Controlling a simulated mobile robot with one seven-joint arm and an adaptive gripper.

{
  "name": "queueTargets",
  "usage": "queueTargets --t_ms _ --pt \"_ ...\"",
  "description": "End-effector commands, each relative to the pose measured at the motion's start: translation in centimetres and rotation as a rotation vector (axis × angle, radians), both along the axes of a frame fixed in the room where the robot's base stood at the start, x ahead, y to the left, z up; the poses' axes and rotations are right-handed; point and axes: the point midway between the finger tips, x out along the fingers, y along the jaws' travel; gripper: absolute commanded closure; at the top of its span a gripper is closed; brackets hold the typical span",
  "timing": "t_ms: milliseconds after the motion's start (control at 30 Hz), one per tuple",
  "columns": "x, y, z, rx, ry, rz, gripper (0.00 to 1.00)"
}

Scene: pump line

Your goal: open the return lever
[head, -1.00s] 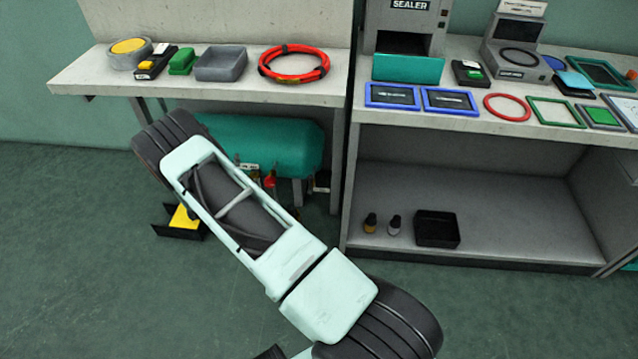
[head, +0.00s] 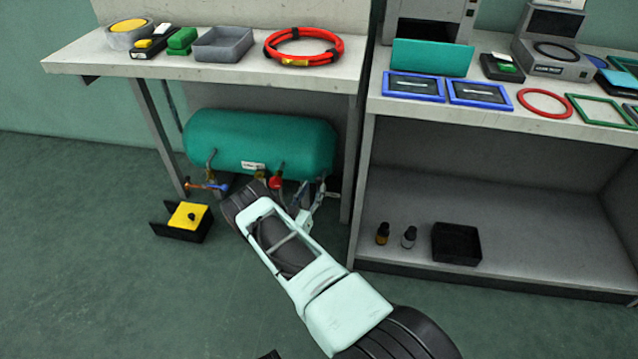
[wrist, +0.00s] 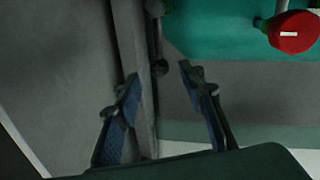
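The teal tank (head: 262,143) lies under the left bench with several valves and fittings along its underside. A red round handle (head: 276,182) hangs below its middle; it also shows at the top right of the wrist view (wrist: 293,32). An orange-and-blue lever (head: 207,186) sits at the tank's lower left. No label reads clearly enough to tell which is the return lever. In the wrist view my gripper (wrist: 160,74) is open, with a dark rod with a rounded end (wrist: 158,67) showing between the fingertips; contact cannot be told. My arm partly hides the fittings in the head view.
A black tray with a yellow block (head: 188,216) stands on the floor left of my arm. The left bench (head: 215,73) is overhead, its legs beside the tank. The right bench's lower shelf (head: 520,225) holds small bottles and a black bin (head: 456,243). Open floor lies at left.

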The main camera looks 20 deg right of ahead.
Motion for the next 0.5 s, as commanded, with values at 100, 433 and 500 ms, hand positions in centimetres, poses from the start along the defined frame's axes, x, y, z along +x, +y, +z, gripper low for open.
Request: queueTargets --t_ms 100,433,500 --pt "1.6 -1.6 -0.2 0.000 -0.004 -0.003 0.63" --pt "3.6 -3.6 0.0 0.001 -0.001 0.000 0.63" --pt "3.7 -3.7 0.0 0.000 0.000 0.000 0.63"
